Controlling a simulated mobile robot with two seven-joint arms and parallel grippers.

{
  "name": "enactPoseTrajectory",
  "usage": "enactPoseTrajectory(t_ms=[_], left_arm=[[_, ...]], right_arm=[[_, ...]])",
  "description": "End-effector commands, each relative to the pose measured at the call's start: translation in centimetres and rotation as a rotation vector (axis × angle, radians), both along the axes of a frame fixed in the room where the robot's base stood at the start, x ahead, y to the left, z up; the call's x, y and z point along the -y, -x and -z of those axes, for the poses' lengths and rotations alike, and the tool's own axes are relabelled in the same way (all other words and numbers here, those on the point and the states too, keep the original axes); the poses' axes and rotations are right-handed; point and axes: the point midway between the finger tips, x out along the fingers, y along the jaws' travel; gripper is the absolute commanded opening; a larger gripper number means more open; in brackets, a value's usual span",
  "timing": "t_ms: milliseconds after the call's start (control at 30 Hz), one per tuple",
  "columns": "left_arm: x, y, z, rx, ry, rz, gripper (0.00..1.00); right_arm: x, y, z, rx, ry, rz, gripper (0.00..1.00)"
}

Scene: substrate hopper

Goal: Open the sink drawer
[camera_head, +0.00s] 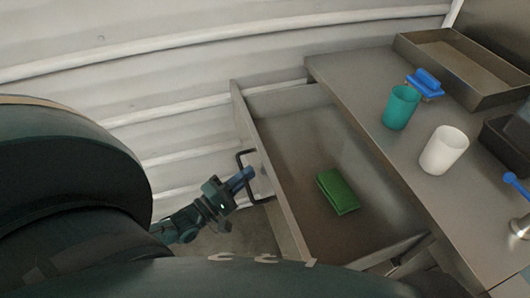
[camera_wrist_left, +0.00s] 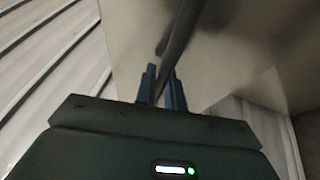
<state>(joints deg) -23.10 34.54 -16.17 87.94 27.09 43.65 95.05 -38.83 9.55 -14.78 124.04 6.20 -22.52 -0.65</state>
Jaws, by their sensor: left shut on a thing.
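The sink drawer (camera_head: 290,115) stands pulled well out from under the metal counter, and its inside shows. A dark bar handle (camera_head: 246,157) is on its front panel. My left gripper (camera_head: 245,174) is at this handle, with its blue fingertips shut on the bar. In the left wrist view the two fingers (camera_wrist_left: 163,88) close around the dark handle bar (camera_wrist_left: 181,32), with the drawer's metal front behind it. A green folded sponge or cloth (camera_head: 338,191) lies inside the drawer. My right gripper does not show.
On the metal counter (camera_head: 360,85) stand a teal cup (camera_head: 401,107), a white cup (camera_head: 444,150), a blue brush-like item (camera_head: 425,84) and a shallow metal tray (camera_head: 465,67). A corrugated white wall (camera_head: 190,60) runs close beside the drawer.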

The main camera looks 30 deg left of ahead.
Motion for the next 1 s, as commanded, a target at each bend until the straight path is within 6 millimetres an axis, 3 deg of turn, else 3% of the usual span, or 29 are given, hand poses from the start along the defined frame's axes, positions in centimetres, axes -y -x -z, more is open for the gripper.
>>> enactPoseTrajectory(t_ms=[233, 667, 700, 1000], left_arm=[[-1.4, 1.7, 0.0, -0.001, 0.000, -0.001, 0.00], [-1.6, 2.0, 0.0, 0.000, 0.002, -0.002, 0.00], [-1.6, 2.0, 0.0, 0.000, 0.002, -0.002, 0.11], [-1.6, 2.0, 0.0, 0.001, 0.000, -0.001, 0.32]], right_arm=[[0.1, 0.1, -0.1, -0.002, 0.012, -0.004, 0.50], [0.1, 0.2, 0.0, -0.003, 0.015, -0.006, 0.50], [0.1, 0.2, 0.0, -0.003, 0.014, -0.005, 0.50], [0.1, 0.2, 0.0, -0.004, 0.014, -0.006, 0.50]])
